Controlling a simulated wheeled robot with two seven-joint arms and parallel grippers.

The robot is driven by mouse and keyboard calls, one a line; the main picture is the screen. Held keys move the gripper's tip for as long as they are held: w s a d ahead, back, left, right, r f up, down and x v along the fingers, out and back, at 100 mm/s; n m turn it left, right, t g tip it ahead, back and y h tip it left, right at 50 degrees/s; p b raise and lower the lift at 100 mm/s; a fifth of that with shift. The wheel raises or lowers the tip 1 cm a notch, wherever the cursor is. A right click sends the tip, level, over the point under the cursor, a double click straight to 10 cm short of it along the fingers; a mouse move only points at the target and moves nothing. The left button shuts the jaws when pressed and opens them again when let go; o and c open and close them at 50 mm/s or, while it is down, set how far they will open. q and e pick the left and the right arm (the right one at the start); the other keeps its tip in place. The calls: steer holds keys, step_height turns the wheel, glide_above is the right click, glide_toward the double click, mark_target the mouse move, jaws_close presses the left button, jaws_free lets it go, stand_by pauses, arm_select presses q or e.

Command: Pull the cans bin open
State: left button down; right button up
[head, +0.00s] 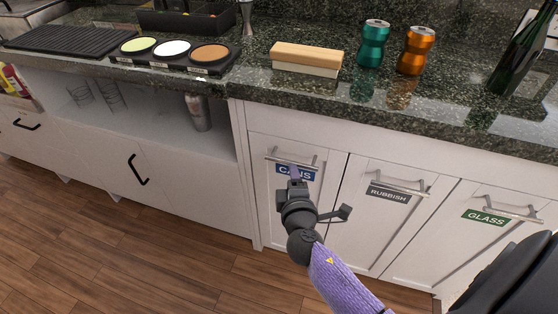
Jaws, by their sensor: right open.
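The cans bin (277,212) is a white front panel under the counter with a blue "CANS" label, partly covered by my gripper. It sits flush with its neighbours, closed. Its metal bar handle (291,162) runs across the top of the panel. My right gripper (295,178) is open in front of the label, just below the handle in the picture. I see no contact with the handle, and the depth between them is hard to tell. The right arm comes in from the lower right. My left gripper is out of view.
The rubbish bin (372,225) and glass bin (440,238) are closed to the right. Above, the dark stone counter (255,95) holds a wooden-topped block (306,57), a teal can (373,43), an orange can (416,50) and a green bottle (520,55). Wood floor (120,240) is clear at left.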

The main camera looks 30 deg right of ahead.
mark_target(290, 161)
steer(key=b+x, duration=0.1)
steer(key=x, duration=0.5)
steer(key=shift+w+f, duration=0.15)
steer(key=shift+w, duration=0.05)
jaws_close()
stand_by(0.6)
stand_by(0.4)
